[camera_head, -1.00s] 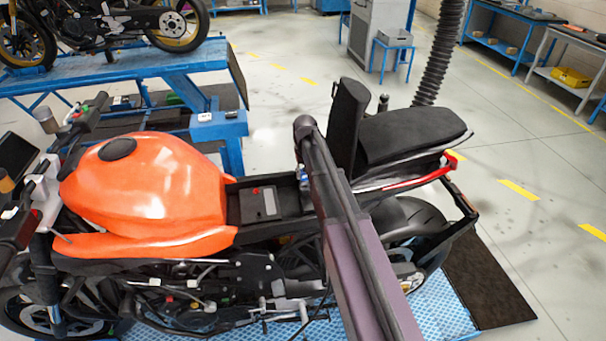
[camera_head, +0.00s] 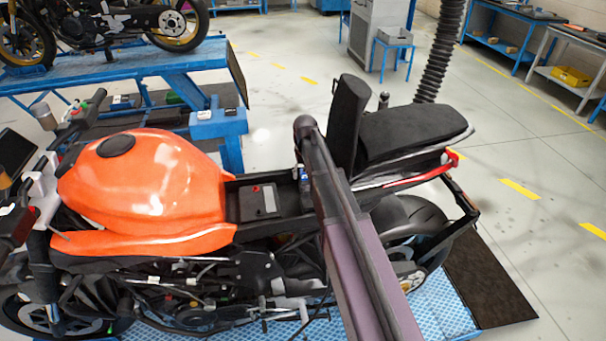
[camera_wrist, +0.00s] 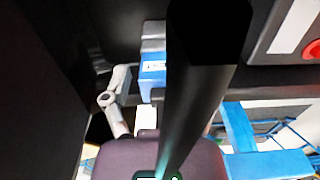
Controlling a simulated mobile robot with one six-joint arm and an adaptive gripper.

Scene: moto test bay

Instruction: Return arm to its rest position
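My arm (camera_head: 350,235) crosses the head view from the bottom edge up to a rounded joint beside the motorcycle's seat. My gripper cannot be made out in the head view; the arm hides what lies behind it. The orange motorcycle (camera_head: 145,185) stands under and behind the arm. In the wrist view a large dark shape fills the middle, and a purple-grey arm part (camera_wrist: 150,160) is at the bottom. A blue block with a white label (camera_wrist: 153,72) and a grey jointed piece (camera_wrist: 115,97) are left of the dark shape. No clear fingertips or held thing can be told.
The black seat (camera_head: 410,135) and an upright black pad (camera_head: 346,120) are close to the arm. An open black bay (camera_head: 268,200) lies between tank and seat. A blue lift (camera_head: 120,75) with another motorcycle is behind. Open floor (camera_head: 490,240) lies to the right.

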